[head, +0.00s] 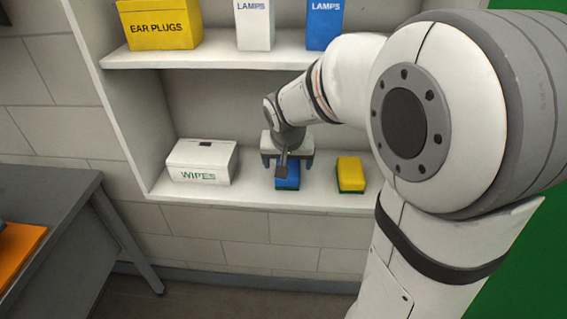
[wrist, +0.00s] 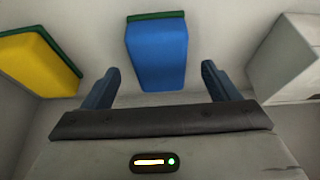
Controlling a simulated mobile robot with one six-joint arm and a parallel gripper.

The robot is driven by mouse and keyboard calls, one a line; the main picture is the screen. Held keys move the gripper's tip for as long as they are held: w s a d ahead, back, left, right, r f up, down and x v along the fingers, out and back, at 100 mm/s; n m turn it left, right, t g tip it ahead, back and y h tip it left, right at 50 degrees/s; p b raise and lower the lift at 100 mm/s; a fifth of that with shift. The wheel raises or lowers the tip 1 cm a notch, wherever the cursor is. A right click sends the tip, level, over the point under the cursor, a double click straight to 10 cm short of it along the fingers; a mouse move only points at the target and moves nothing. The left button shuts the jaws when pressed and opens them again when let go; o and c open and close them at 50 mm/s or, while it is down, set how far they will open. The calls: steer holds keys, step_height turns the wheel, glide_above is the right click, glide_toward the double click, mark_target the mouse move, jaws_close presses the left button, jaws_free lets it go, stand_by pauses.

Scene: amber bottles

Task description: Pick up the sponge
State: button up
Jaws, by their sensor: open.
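A blue sponge with a green layer (head: 288,181) lies on the lower shelf, partly hidden behind my gripper in the head view. A yellow sponge with a green layer (head: 350,174) lies to its right. In the wrist view the blue sponge (wrist: 156,55) is ahead of the fingers and roughly centred between them, and the yellow sponge (wrist: 38,62) is at the left. My gripper (wrist: 158,85) is open and empty. In the head view my gripper (head: 287,162) is at the blue sponge. I cannot tell whether the fingers touch it.
A white WIPES box (head: 201,162) stands left of the blue sponge on the lower shelf (head: 250,195). The upper shelf (head: 220,50) holds a yellow EAR PLUGS box (head: 160,25) and two LAMPS boxes (head: 255,25). A grey table (head: 50,225) stands at the left.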

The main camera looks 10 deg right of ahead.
steer(key=shift+x, duration=1.6)
steer(key=shift+c, duration=0.2)
steer(key=c, duration=1)
